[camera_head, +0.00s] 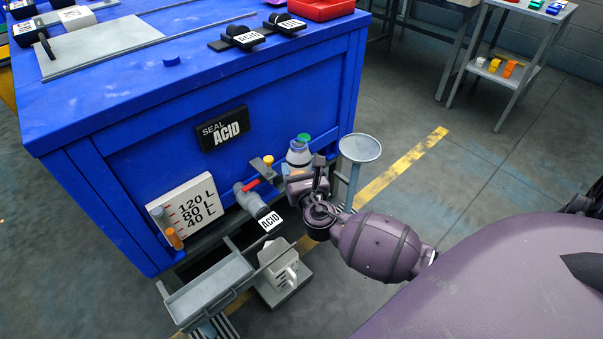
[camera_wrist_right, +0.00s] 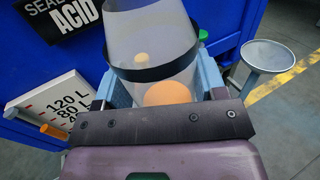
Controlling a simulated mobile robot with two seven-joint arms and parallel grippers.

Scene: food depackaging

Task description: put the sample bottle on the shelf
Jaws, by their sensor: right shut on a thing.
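The sample bottle (camera_head: 298,154) is a clear, pale vessel beside the front of the blue tank. In the right wrist view the bottle (camera_wrist_right: 155,35) has a dark band and an orange round part low down. My right gripper (camera_head: 299,174) is shut around it, with a light-blue finger on each side in the right wrist view (camera_wrist_right: 165,85). A green part (camera_head: 304,138) shows just behind the bottle; I cannot tell whether it belongs to it. A grey shelf unit (camera_head: 522,75) stands at the upper right; I cannot tell whether it is the task's shelf. My left gripper is out of view.
The blue tank (camera_head: 130,165) fills the left side. A valve with a red handle (camera_head: 250,185) and an acid spout (camera_head: 262,212) stick out left of my gripper. A round grey dish on a stand (camera_head: 360,148) is close on the right. A grey tray (camera_head: 208,290) lies below.

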